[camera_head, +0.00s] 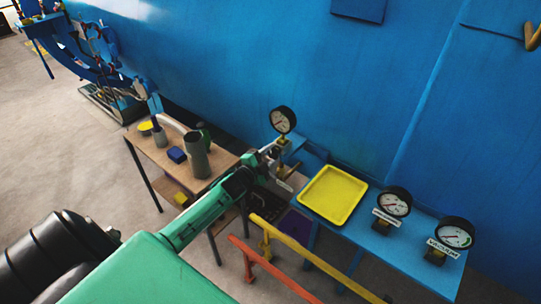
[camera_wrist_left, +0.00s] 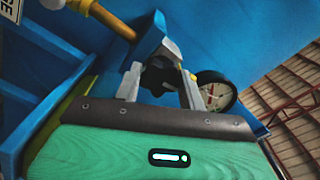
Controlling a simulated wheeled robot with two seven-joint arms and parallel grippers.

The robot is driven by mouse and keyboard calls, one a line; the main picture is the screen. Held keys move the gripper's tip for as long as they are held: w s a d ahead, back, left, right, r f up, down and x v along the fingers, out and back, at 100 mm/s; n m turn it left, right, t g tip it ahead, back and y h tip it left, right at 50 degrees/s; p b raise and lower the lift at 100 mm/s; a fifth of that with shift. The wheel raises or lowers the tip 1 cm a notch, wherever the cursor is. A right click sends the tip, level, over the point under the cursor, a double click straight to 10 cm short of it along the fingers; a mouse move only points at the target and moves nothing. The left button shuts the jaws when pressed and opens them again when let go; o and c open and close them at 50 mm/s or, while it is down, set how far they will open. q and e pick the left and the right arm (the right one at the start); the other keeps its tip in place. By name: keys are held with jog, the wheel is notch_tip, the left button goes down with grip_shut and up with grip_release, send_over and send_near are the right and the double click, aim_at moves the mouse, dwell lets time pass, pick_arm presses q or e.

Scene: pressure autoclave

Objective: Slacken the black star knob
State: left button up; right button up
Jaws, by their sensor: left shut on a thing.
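The black star knob (camera_wrist_left: 158,74) shows in the left wrist view between the two grey fingers of my left gripper (camera_wrist_left: 163,84), which is shut on it. Part of the knob is hidden by the fingers. In the head view my left gripper (camera_head: 268,158) reaches from the lower left to the fittings below a round gauge on the blue wall. The knob is too small and covered to make out there. My right gripper is in neither view.
A round gauge (camera_head: 283,120) stands just above my left gripper. A yellow tray (camera_head: 333,194) and two more gauges sit on the blue shelf (camera_head: 424,269) to the right. A wooden table (camera_head: 157,154) with cups stands left. A yellow rail (camera_head: 310,256) runs below.

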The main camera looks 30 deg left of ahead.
pick_arm(q)
jog(key=n, duration=0.5)
jog(key=shift+f+n, duration=0.1)
jog(key=shift+n, duration=2.1)
jog(key=o, duration=1)
jog(key=shift+c, duration=0.2)
